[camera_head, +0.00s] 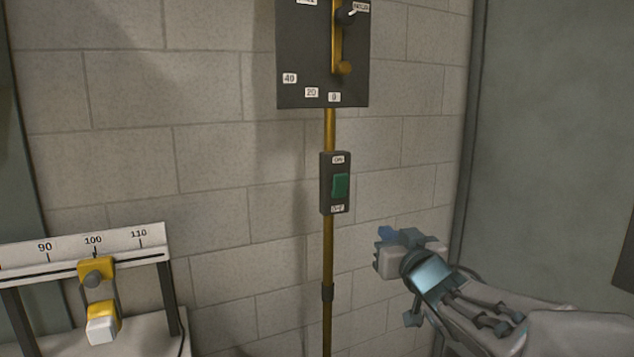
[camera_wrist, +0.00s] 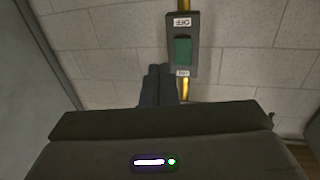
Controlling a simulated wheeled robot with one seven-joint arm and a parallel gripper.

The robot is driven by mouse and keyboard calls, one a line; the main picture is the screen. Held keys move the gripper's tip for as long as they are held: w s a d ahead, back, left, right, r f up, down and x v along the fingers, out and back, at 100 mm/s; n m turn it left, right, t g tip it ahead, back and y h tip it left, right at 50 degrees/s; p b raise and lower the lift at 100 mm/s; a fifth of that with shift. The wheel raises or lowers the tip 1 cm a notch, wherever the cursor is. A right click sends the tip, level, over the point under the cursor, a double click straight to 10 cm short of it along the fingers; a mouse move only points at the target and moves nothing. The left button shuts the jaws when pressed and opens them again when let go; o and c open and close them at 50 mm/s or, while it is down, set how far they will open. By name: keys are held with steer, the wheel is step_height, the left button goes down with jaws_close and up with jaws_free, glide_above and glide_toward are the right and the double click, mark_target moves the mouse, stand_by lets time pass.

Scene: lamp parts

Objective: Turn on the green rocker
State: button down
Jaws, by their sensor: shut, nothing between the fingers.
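The green rocker (camera_head: 340,186) sits in a dark upright switch box (camera_head: 325,199) on a brass pole, with an ON label above it and an OFF label below. In the head view my gripper (camera_head: 384,237) is to the right of the box and lower, apart from it. In the wrist view the picture is turned over, with OFF at the top; the rocker (camera_wrist: 182,51) is ahead of my gripper's fingers (camera_wrist: 158,72), slightly to their right. The fingers are together and empty. Which way the rocker is tilted is hard to tell.
A dark panel (camera_head: 300,55) with number labels and a brass lever (camera_head: 337,40) is above the box on the same pole (camera_head: 327,250). A scale rail (camera_head: 60,250) with a yellow slider (camera_head: 97,270) stands at lower left. A block wall (camera_head: 215,160) is behind.

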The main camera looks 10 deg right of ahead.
mark_target(337, 176)
steer(key=shift+a+r+n+t+y, duration=0.2)
steer(key=shift+a+r+n+y, duration=0.2)
steer(key=shift+r+y, duration=0.3)
steer(key=shift+a+r+n+t+y, duration=0.25)
steer(key=shift+r+n+y, duration=0.2)
steer(key=shift+r+y, duration=0.25)
steer(key=shift+a+r+n+t+y, duration=0.15)
steer(key=shift+a+r+n+y, duration=0.3)
steer(key=shift+y, duration=0.35)
steer(key=shift+d+r, duration=0.1)
steer(key=p+x, duration=0.3)
steer(key=x, duration=1.1)
steer(key=shift+p, duration=0.35)
steer(key=shift+r, duration=0.1)
